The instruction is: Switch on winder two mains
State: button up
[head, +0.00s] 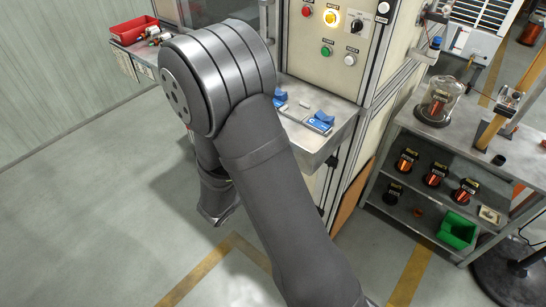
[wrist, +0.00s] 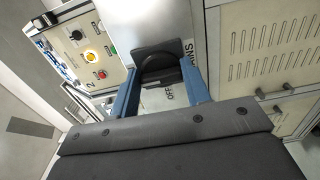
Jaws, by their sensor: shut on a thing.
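In the wrist view a black rotary mains switch (wrist: 158,56) sits on a pale metal cabinet face, with "MAINS" and "OFF" lettering beside it. The picture is turned, so the lettering runs sideways. My gripper (wrist: 162,84) has its two blue fingers on either side of the switch knob and is shut on it. The knob's lower part is partly hidden between the fingers, and I cannot tell its exact setting. In the head view my arm covers the switch and gripper.
A control panel (head: 311,58) carries a lit yellow button (head: 330,19) with red, green, white and black controls around it. A shelf (head: 330,139) with blue blocks juts out below. A metal rack (head: 403,213) with copper coils and a green bin (head: 457,231) stands right. Floor at left is clear.

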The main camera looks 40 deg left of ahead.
dwell(0.4)
jog(key=o, duration=1)
jog(key=s, duration=1.7)
jog(key=shift+s, duration=0.25)
jog(key=shift+w, duration=0.1)
jog(key=w, duration=1.7)
